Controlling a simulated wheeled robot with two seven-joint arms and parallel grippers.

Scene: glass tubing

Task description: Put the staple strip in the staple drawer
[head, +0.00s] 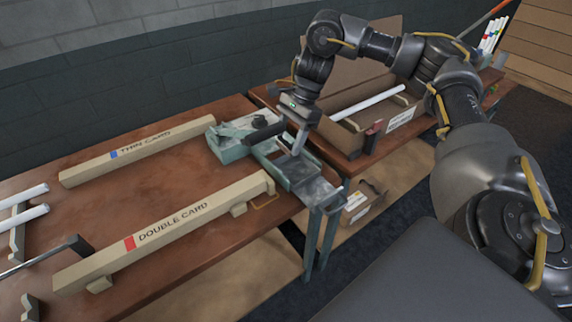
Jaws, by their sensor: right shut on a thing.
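A grey-green stapling machine (235,150) stands at the right end of the left table. A grey metal tray-like part (310,181) reaches from it towards the table's front right corner. I cannot tell for sure whether this is the staple drawer. My right gripper (298,146) points down just over this part. It is shut on a narrow pale grey piece that looks like the staple strip, mostly hidden by the fingers. I cannot tell whether the piece touches the machine. My left gripper is not in view.
Wooden bars marked THIN CARD (140,150) and DOUBLE CARD (170,225) lie on the left table. White tubes (22,205) and a dark-handled rod (45,257) are at far left. An open cardboard box (350,75) holding a white tube (370,101) is on the right table, behind my right gripper.

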